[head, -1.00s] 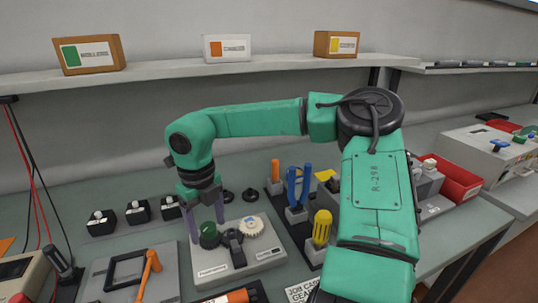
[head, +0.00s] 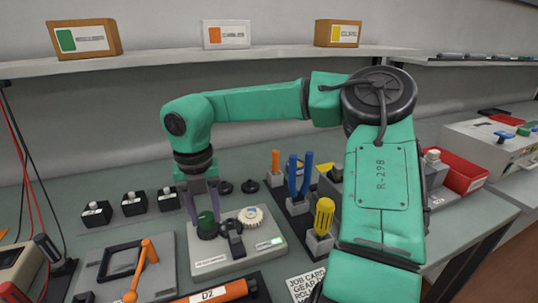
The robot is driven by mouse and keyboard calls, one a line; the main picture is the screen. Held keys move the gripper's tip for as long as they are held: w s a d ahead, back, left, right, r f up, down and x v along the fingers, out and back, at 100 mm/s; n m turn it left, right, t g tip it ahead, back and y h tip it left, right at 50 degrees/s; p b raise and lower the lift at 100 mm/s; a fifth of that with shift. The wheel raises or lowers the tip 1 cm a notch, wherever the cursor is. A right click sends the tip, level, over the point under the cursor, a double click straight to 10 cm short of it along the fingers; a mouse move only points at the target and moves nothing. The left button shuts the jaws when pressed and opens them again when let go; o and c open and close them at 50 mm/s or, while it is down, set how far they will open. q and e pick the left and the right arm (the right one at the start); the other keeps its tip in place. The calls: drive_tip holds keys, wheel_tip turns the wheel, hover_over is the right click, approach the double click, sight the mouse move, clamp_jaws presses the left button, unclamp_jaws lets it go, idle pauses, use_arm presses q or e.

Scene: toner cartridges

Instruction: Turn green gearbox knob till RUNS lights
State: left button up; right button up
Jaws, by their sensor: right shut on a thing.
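The gearbox unit (head: 238,262) is a pale grey base on the bench. Its green knob (head: 207,225) stands upright on the left of the base. My right gripper (head: 204,212) reaches down from above and is shut on the green knob, with its purple-grey fingers on either side hiding part of it. A cream gear (head: 251,217) and a dark crank-like part (head: 235,240) sit beside the knob. A small window (head: 270,243) on the base's right side glows green; its lettering is too small to read. My left gripper is out of view.
A tool holder (head: 296,222) with blue, orange and yellow handles stands right of the gearbox. A grey tray with an orange handle (head: 147,253) lies left. An orange cylinder (head: 215,293) lies in front. Several black switch boxes (head: 133,203) stand behind left.

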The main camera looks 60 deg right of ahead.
drive_tip(key=m+b, duration=0.1)
drive_tip(key=m, duration=0.3)
drive_tip(key=shift+f+b, duration=0.15)
drive_tip(key=shift+b, duration=0.2)
drive_tip(key=m, duration=0.2)
drive_tip(key=shift+m+b, duration=0.3)
drive_tip(key=shift+b, duration=0.05)
drive_tip(key=shift+m+b, duration=0.45)
drive_tip(key=shift+m, duration=0.35)
drive_tip(key=m+b, duration=0.1)
drive_tip(key=m, duration=0.2)
drive_tip(key=shift+m, duration=1.1)
drive_tip(key=o, duration=1.1)
drive_tip(key=shift+c, duration=0.2)
drive_tip(key=shift+r, duration=0.2)
